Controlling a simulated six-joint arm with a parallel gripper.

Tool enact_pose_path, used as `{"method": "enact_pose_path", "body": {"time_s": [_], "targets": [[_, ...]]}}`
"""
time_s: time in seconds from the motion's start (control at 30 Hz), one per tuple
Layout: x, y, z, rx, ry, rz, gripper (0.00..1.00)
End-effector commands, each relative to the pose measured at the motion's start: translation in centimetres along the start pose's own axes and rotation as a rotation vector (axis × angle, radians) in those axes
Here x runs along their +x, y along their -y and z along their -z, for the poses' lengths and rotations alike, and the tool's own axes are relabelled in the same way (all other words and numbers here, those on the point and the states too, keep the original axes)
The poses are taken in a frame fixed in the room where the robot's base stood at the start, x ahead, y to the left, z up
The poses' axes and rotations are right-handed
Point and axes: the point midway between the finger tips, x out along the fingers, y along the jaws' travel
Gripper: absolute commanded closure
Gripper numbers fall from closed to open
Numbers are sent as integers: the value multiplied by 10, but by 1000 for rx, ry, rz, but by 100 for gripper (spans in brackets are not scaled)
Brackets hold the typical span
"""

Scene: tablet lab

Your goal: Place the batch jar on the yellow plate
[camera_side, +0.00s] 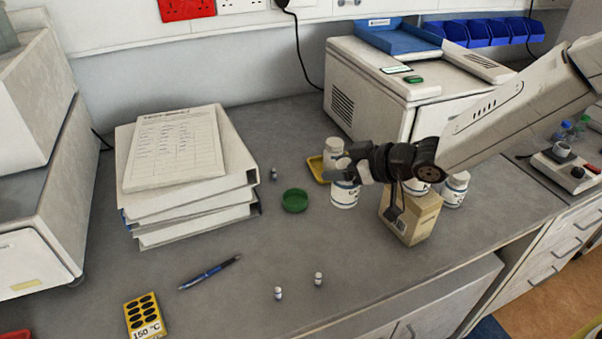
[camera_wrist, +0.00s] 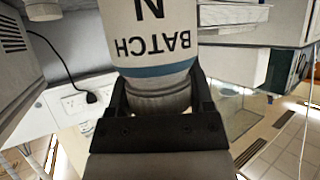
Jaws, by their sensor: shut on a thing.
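The batch jar (camera_side: 345,194) is white with a dark-printed label. In the wrist view the jar (camera_wrist: 155,40) appears upside down, with its ribbed cap between my fingers. My gripper (camera_side: 347,173) is shut on the cap, with the jar body hanging below it in the side view. I cannot tell whether the jar's base touches anything. The yellow plate (camera_side: 316,169) shows just left of and behind the held jar, partly hidden by my gripper and the jars. Another white jar (camera_side: 334,148) stands at the plate, behind my gripper; whether it rests on it is unclear.
A cardboard box (camera_side: 418,220) and a white jar (camera_side: 456,190) stand to the right, with another jar partly hidden behind my gripper. A green round dish (camera_side: 295,200) lies left of the held jar. Stacked binders (camera_side: 190,200) stand further left. Small vials (camera_side: 278,293) stand in front.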

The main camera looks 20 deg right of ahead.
Motion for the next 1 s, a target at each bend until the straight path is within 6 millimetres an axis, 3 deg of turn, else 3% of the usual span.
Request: {"method": "enact_pose_path", "body": {"time_s": [0.17,0.37,0.57,1.0], "targets": [[2,6,2,-6,-2,12,97],[10,35,11,-33,-4,72,97],[20,94,26,-87,-4,185,97],[18,260,52,-242,0,469,97]]}}
